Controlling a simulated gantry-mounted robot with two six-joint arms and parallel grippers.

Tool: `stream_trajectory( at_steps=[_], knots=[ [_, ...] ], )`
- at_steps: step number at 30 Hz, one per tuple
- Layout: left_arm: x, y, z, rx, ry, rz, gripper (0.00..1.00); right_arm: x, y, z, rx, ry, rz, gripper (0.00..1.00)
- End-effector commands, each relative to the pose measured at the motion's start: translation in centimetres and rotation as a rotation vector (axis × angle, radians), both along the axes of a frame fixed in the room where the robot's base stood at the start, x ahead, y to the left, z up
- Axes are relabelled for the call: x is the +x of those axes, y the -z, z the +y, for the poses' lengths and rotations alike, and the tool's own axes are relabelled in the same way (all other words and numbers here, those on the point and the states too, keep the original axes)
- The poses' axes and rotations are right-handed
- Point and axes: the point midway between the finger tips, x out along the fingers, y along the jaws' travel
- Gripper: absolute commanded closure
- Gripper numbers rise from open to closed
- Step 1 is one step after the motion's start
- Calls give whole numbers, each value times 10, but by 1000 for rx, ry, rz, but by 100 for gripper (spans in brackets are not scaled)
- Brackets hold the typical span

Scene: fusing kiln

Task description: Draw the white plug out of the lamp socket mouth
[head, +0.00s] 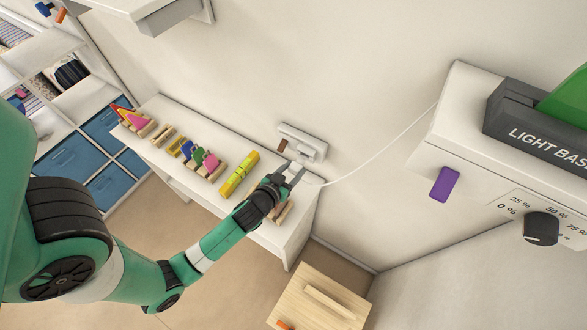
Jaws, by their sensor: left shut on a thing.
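My left gripper (292,172) reaches over the right end of the white wall shelf or table, close below a white socket fitting (303,142) on the wall. It is shut on what appears to be the white plug. The plug is small and mostly hidden by the fingers. A thin white cord (372,165) runs from the gripper up to the light base (450,130) at the right. I cannot tell whether the plug is still inside the socket mouth. My right gripper is not in view.
A wooden box (318,300) stands below right. Shelving with blue bins (72,165) is at the left. The light base has a purple switch (445,183) and a black dial (541,227).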

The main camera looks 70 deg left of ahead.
Motion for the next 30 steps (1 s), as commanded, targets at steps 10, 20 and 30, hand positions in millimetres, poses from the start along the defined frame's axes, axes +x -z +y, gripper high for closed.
stream_trajectory(
  at_steps=[10, 20, 30],
  knots=[
    [-2, -26, -2, 0, 0, 0, 100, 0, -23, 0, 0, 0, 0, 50],
    [-6, -56, -5, 0, 1, -1, 100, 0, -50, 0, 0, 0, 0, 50],
    [-8, -65, -6, 0, 0, 0, 100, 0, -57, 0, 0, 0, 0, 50]
  ],
)
